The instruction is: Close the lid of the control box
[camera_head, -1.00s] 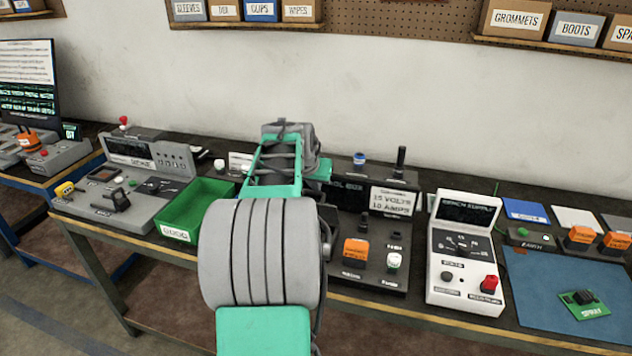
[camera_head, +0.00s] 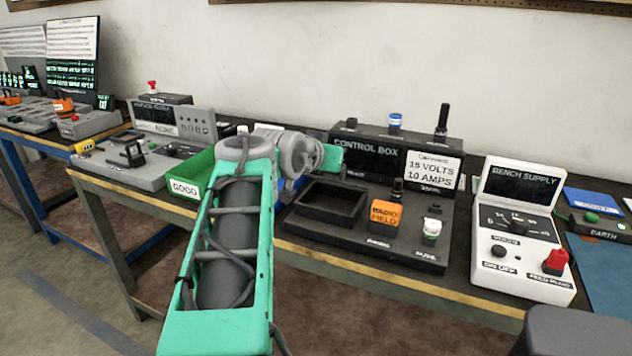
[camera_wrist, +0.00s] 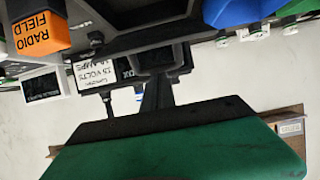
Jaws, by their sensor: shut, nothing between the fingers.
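The black control box (camera_head: 365,163) stands on the bench right of centre in the head view, with a label reading 15 volts 10 amps. A dark rectangular frame (camera_head: 352,212) on its base is open at the top. I cannot make out the lid clearly; my arm hides part of that area. My gripper (camera_head: 332,160) is above and behind the frame, in front of the box's upright panel. In the wrist view my gripper (camera_wrist: 160,58) is shut and empty near dark parts of the box. I cannot tell whether it touches them.
An orange radio field block (camera_head: 386,216) and a white-topped fuse (camera_head: 432,229) stand right of the frame. The white bench supply (camera_head: 520,225) is further right. A green tray (camera_head: 185,187) is left, partly behind my arm. Tall knobs (camera_head: 442,122) rise from the box top.

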